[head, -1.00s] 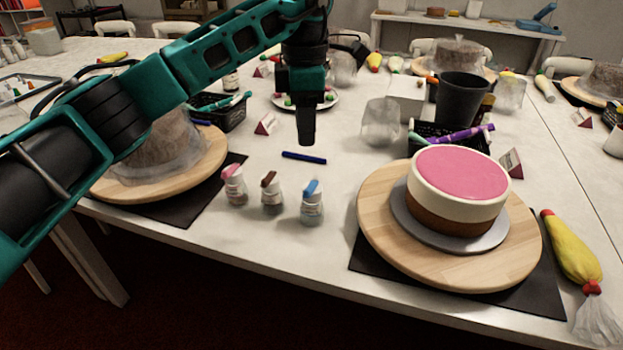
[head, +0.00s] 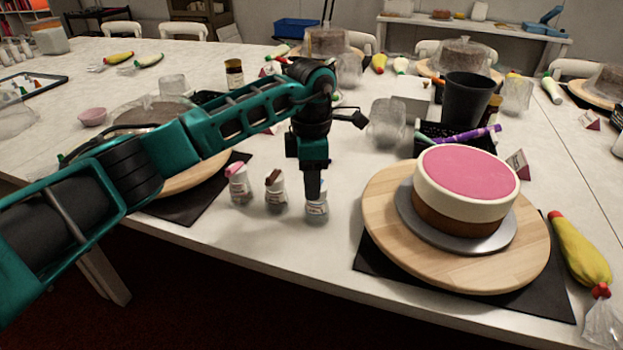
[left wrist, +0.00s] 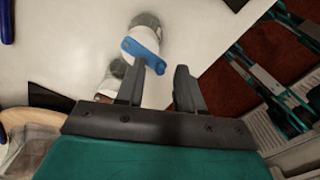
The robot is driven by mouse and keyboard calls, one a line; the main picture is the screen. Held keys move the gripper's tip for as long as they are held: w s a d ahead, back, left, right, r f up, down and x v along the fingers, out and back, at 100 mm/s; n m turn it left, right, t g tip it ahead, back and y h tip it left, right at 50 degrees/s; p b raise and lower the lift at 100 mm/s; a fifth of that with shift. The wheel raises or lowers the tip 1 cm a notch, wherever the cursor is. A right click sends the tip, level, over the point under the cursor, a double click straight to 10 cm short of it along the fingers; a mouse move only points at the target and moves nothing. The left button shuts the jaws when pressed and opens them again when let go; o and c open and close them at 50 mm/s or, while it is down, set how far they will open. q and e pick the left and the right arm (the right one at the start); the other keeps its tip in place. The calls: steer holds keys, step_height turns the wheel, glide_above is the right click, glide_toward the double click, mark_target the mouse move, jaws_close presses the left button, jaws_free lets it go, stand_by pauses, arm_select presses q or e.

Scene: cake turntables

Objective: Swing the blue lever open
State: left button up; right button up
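The blue lever (left wrist: 142,54) sits on top of a small clear bottle, seen from above in the left wrist view. In the head view that bottle (head: 317,211) is the rightmost of three, and my left gripper (head: 313,193) covers most of its lever. My left gripper also shows in the left wrist view (left wrist: 162,72), with its two fingers apart and nothing gripped. The lever's free end lies by the left-hand finger's tip, at the gap between the fingers; I cannot tell whether they touch. My right gripper is not in view.
Bottles with a pink lever (head: 236,170) and a brown lever (head: 274,177) stand just left. A pink-topped cake (head: 466,173) on a wooden turntable (head: 385,235) stands to the right. The table's front edge is close, with bare tabletop (head: 250,228) before the bottles.

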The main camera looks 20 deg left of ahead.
arm_select(q)
steer(key=c, duration=0.6)
jaws_close()
steer(key=shift+d, duration=0.1)
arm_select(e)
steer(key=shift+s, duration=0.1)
arm_select(q)
steer(key=w+d+n+p, duration=0.2)
steer(key=n, duration=0.7)
steer(key=w+d+n+p, duration=0.1)
steer(key=w+d+n, duration=0.1)
steer(key=n, duration=0.8)
steer(key=shift+w+d+p, duration=0.25)
steer(key=shift+d+p, duration=0.15)
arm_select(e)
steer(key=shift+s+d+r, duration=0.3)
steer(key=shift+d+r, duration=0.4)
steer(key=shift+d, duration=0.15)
